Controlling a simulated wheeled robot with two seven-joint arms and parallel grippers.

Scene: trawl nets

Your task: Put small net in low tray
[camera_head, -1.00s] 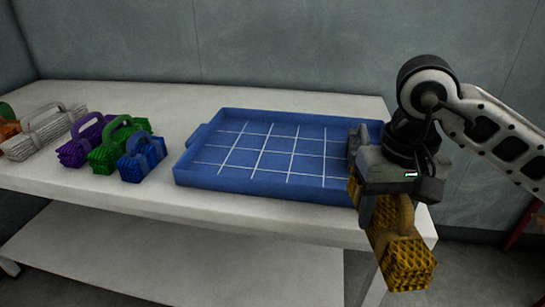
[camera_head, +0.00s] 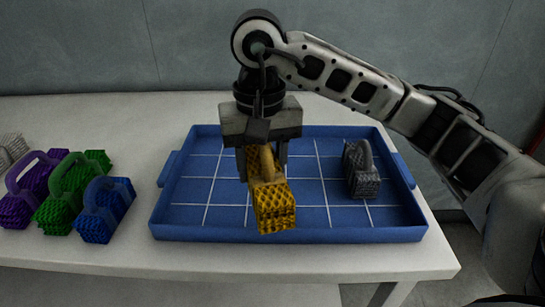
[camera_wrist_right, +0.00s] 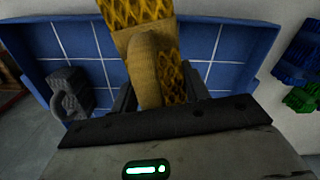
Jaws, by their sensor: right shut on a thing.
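My right gripper (camera_head: 262,165) is shut on the handle of a yellow net bundle (camera_head: 275,208). It holds the bundle over the left-middle part of the low blue tray (camera_head: 290,235); I cannot tell the exact height. The yellow net also shows in the right wrist view (camera_wrist_right: 135,12), with its handle between the fingers. The tray has a white grid on its floor. A dark grey net bundle (camera_head: 360,178) with a handle sits inside the tray on the right. My left gripper is not in view.
Blue (camera_head: 104,212), green (camera_head: 62,207) and purple (camera_head: 24,200) net bundles stand on the white table (camera_head: 130,115) left of the tray. A pale grey bundle (camera_head: 10,148) is partly cut off at the left edge. Free grid squares surround the grey net in the tray.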

